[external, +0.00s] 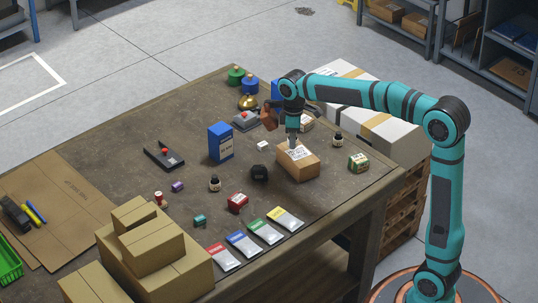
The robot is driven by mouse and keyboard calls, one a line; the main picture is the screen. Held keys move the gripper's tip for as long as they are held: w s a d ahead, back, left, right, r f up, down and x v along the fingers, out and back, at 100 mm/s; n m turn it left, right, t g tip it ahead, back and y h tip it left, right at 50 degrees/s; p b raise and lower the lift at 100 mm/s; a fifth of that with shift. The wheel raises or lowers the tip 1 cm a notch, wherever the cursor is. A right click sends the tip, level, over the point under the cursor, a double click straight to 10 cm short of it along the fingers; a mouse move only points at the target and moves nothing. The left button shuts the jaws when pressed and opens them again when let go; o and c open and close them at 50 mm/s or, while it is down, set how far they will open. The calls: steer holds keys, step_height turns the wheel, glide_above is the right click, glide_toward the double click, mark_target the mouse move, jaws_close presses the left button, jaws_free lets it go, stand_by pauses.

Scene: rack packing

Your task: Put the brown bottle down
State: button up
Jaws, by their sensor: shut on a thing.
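The table (130,140) also bears a blue box (221,143), a black object (259,173), a red box (237,202), a green-and-white item (358,162) and several coloured packets (265,231). Cardboard boxes (155,249) stand at the front left. The table's left-back part is mostly clear.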

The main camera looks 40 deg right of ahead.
steer(key=shift+f, duration=1.65)
steer(key=shift+f, duration=0.2)
steer(key=o, duration=1)
steer(key=shift+r, duration=0.1)
step_height(320, 180, up, 12)
steer(key=shift+f, duration=0.15)
steer(key=shift+r, duration=0.25)
steer(key=shift+d+r, duration=0.1)
